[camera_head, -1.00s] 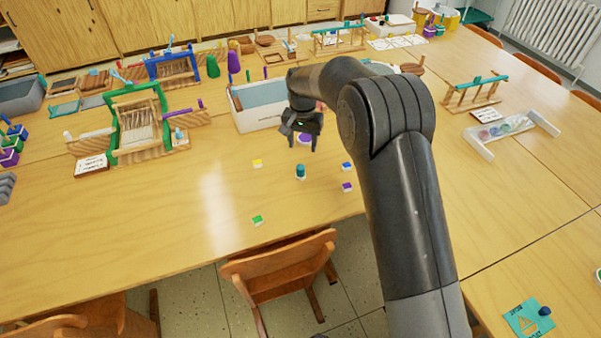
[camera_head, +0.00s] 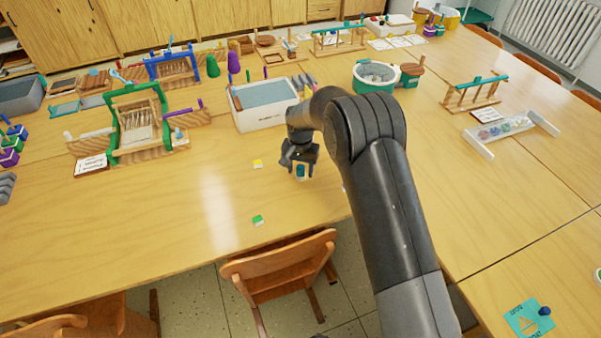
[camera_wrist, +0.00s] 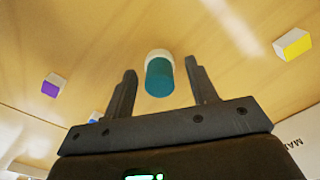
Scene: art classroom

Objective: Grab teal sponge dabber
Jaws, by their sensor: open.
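The teal sponge dabber (camera_head: 300,172) stands on the wooden table (camera_head: 215,240), partly hidden by my gripper (camera_head: 298,170) in the head view. In the wrist view the dabber (camera_wrist: 160,76) shows as a teal cylinder with a white end, between the two fingers of my gripper (camera_wrist: 160,85). The fingers are open, with a gap on each side of the dabber. I see no contact.
A yellow block (camera_head: 257,163) and a green block (camera_head: 257,220) lie to the left. A purple block (camera_wrist: 54,85) shows in the wrist view. A white bin (camera_head: 265,120) stands behind my gripper. A chair (camera_head: 280,265) is at the front edge.

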